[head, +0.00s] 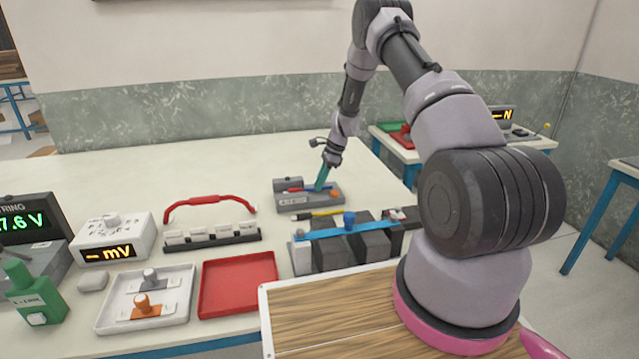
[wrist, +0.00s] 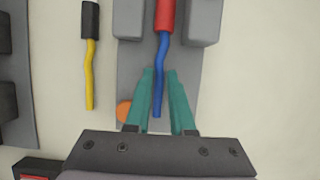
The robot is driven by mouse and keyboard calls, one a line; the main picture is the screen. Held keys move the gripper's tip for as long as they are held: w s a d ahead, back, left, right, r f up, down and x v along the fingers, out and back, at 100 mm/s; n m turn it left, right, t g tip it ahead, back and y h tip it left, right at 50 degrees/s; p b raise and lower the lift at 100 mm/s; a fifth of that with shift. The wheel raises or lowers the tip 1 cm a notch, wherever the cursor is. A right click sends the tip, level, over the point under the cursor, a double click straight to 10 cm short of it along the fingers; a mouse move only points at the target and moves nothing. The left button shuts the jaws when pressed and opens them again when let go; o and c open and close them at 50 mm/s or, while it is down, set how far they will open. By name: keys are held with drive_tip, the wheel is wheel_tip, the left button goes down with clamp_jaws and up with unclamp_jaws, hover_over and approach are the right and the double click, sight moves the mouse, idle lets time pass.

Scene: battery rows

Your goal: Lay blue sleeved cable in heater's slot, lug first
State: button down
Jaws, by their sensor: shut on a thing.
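The heater (head: 308,203) is a grey block on the bench, with an orange button at one end; it also shows in the wrist view (wrist: 198,28). The blue cable (wrist: 161,55) has a red sleeve (wrist: 165,15), which lies between the heater's two raised grey blocks in the wrist view. The lug is out of the wrist view's top edge. My gripper (wrist: 160,78) has teal fingers, shut on the blue cable, whose free tail points back toward the palm. In the head view my gripper (head: 319,187) is low over the heater, and hides part of the cable.
A yellow cable (wrist: 90,75) with a black sleeve lies beside the heater. A battery row with a blue bar (head: 335,231) stands in front. A red handle (head: 210,199), a red tray (head: 238,284) and a meter (head: 112,238) are further left. The bench behind is clear.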

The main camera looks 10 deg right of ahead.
drive_tip(key=c, duration=0.7)
unclamp_jaws()
drive_tip(key=s+d+r+n+t, duration=0.1)
drive_tip(key=s+d+r, duration=0.1)
drive_tip(key=r, duration=1)
drive_tip(key=s+d+r+n, duration=0.1)
drive_tip(key=r, duration=1)
drive_tip(key=s+a+r+n+t+h, duration=0.1)
drive_tip(key=s+r+n, duration=0.1)
drive_tip(key=s+r, duration=0.4)
drive_tip(key=s+r+n+t, duration=0.15)
drive_tip(key=s+r, duration=0.25)
drive_tip(key=r, duration=0.4)
drive_tip(key=s+r+n+t, duration=0.1)
drive_tip(key=s+r+n, duration=0.1)
drive_tip(key=s, duration=0.6)
drive_tip(key=s+r+n+t+h, duration=0.1)
drive_tip(key=s+r+n, duration=0.2)
drive_tip(key=s, duration=0.6)
drive_tip(key=s+r+n+t, duration=0.1)
drive_tip(key=s+r+n, duration=0.2)
drive_tip(key=s, duration=0.6)
drive_tip(key=shift+s+a+r+n+t+h, duration=0.1)
drive_tip(key=shift+a+r+n+t+h, duration=0.2)
drive_tip(key=shift+r, duration=0.25)
